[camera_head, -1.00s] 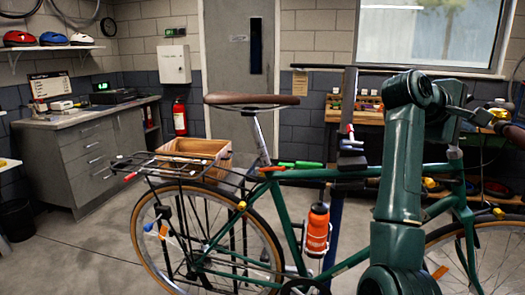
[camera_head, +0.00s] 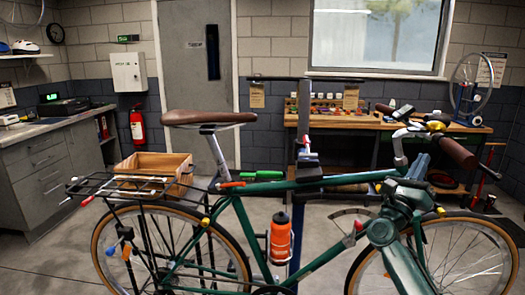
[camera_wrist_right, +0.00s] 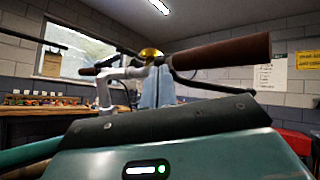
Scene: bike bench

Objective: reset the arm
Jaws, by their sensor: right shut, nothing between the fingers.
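My right arm, dark green, rises from the bottom right of the head view, in front of the bike's front part. My right gripper (camera_head: 420,164) points up near the handlebar, with its blue-grey fingers together and nothing seen between them. In the right wrist view the fingers (camera_wrist_right: 166,86) stand beyond the green wrist housing, below the yellow bell (camera_wrist_right: 151,54) and the brown grip (camera_wrist_right: 225,54). I cannot tell whether they touch the bike. The green bike (camera_head: 330,182) stands upright across the head view. My left gripper is not in view.
An orange bottle (camera_head: 281,238) sits on the bike frame. A wooden crate (camera_head: 150,176) is behind the rear rack (camera_head: 112,188). A wooden workbench (camera_head: 385,124) stands under the window, and a grey cabinet (camera_head: 45,178) is at left. Bare floor (camera_head: 50,265) shows at lower left.

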